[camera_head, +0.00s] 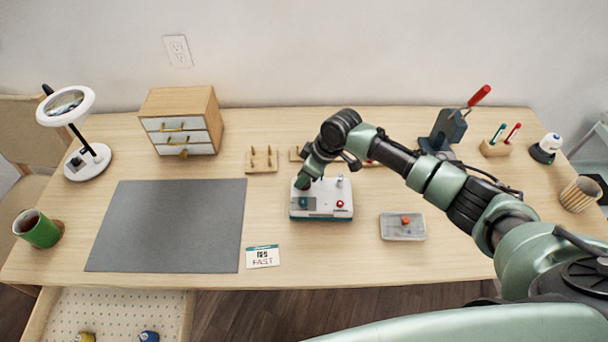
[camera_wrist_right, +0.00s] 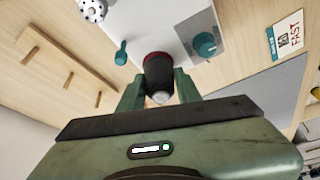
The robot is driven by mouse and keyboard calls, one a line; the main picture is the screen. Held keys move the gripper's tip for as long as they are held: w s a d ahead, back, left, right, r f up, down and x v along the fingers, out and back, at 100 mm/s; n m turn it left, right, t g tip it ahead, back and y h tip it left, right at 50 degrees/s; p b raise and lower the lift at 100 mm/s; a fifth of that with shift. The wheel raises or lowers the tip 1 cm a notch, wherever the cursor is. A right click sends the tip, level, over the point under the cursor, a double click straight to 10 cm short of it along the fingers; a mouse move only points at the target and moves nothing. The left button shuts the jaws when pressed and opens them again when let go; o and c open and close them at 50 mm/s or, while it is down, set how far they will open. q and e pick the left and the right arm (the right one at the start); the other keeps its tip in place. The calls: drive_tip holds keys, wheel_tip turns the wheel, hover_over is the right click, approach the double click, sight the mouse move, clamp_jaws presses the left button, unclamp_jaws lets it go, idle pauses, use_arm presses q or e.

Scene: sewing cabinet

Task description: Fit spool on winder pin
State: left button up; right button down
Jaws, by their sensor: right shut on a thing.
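The winder (camera_head: 332,213) is a white box with a teal base, a red button and small parts on top, standing at the middle of the table. My right gripper (camera_head: 304,183) is over its left back part. In the right wrist view my right gripper (camera_wrist_right: 160,88) is shut on a dark spool (camera_wrist_right: 158,72) with a reddish rim and a pale end. The spool appears over or against the edge of the winder (camera_wrist_right: 180,20). I cannot tell whether the spool is around the winder pin; the pin is hidden. My left gripper is not in view.
A wooden peg rack (camera_head: 262,168) stands left of the winder. A grey tray (camera_head: 402,234) with an orange-red item lies to its right. A grey mat (camera_head: 170,225) and a small card (camera_head: 262,257) lie on the left. An open pegboard drawer (camera_head: 110,312) juts out at front left.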

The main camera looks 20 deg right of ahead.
drive_tip(key=shift+f, duration=0.25)
idle(0.3)
drive_tip(key=c, duration=0.9)
unclamp_jaws()
drive_tip(key=b+v, duration=0.1)
drive_tip(key=v, duration=0.6)
drive_tip(key=shift+r, duration=0.35)
drive_tip(key=shift+s+d, duration=0.15)
